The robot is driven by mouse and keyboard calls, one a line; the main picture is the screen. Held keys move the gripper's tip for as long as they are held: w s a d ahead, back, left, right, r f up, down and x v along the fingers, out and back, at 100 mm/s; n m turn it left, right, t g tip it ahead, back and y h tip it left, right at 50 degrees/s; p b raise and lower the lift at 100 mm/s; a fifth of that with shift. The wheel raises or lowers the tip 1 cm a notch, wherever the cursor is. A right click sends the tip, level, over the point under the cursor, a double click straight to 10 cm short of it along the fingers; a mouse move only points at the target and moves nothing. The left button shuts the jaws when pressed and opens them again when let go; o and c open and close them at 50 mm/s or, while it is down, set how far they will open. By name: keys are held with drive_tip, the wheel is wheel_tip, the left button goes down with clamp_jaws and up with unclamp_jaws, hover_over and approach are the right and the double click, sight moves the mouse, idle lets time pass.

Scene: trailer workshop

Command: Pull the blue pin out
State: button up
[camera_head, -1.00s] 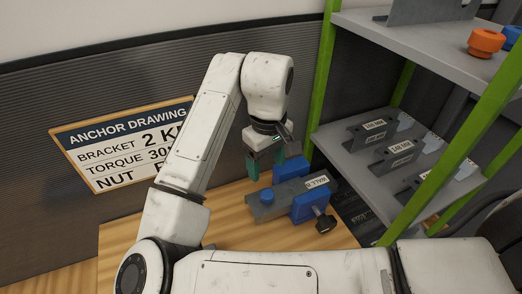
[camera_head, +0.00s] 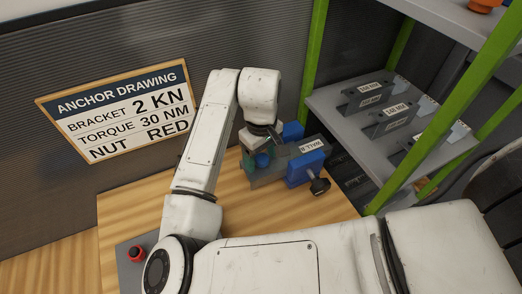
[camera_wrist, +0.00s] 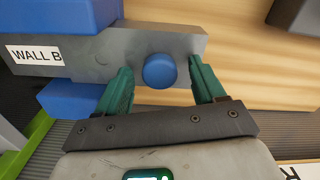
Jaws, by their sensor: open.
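The blue pin (camera_wrist: 159,71) has a round blue head and stands in a grey bracket (camera_wrist: 120,55) labelled "WALL B". In the wrist view my gripper (camera_wrist: 163,75) is open, with one green finger on each side of the pin head and a gap on both sides. In the head view the pin head (camera_head: 262,160) shows partly behind my gripper (camera_head: 256,165). The bracket (camera_head: 292,163) lies held between blue vise jaws (camera_head: 304,168) on the wooden bench.
A vise with a black knob (camera_head: 320,186) is at the bench's right side. A green-framed shelf (camera_head: 375,130) with several grey brackets stands to the right. An anchor drawing sign (camera_head: 122,110) is on the wall. A red button (camera_head: 136,253) is at the lower left.

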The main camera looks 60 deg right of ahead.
sight(261, 157)
drive_tip(key=shift+c, duration=0.5)
drive_tip(key=c, duration=1.1)
drive_tip(key=shift+r+p, duration=2.75)
drive_tip(key=shift+p, duration=0.05)
drive_tip(key=shift+r+p, duration=0.35)
idle(0.3)
clamp_jaws()
drive_tip(key=shift+r, duration=0.15)
